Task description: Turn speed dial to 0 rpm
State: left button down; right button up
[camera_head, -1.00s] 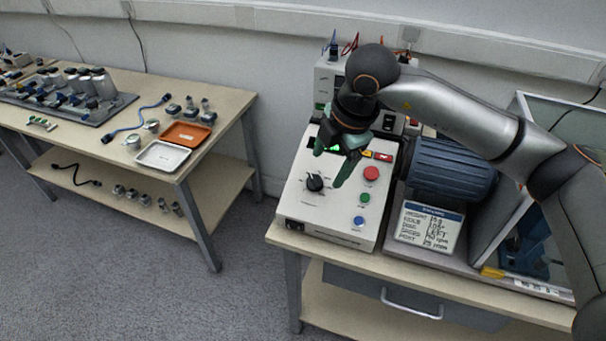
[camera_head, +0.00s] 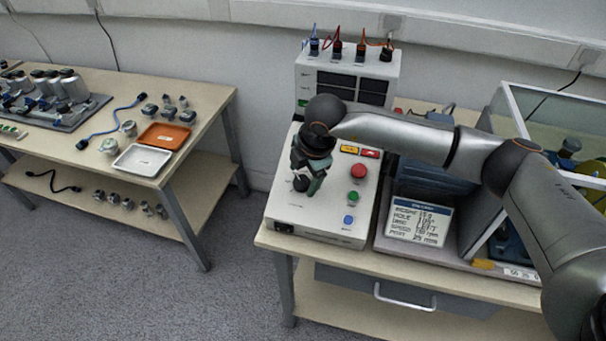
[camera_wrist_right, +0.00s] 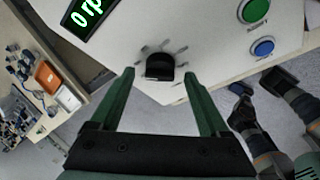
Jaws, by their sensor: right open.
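The black speed dial (camera_head: 300,184) sits at the left of the white control box's sloped panel (camera_head: 333,207). In the right wrist view the dial (camera_wrist_right: 160,67) shows between and just beyond my right gripper's two green fingertips. My right gripper (camera_wrist_right: 159,76) is open, with a gap on each side of the dial. In the head view my right gripper (camera_head: 308,185) is over the dial and partly hides it. A green display (camera_wrist_right: 88,11) in the wrist view reads "0 rp", cut off at the frame edge. My left gripper is not in view.
Right of the dial are a red button (camera_head: 359,171), a green button (camera_head: 354,198) and a blue button (camera_head: 348,219). A second table on the left holds an orange tray (camera_head: 165,136) and a white tray (camera_head: 141,160).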

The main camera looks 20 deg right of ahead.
jog(key=shift+w+f, duration=0.15)
jog(key=shift+f, duration=0.35)
grip_shut()
dwell(0.3)
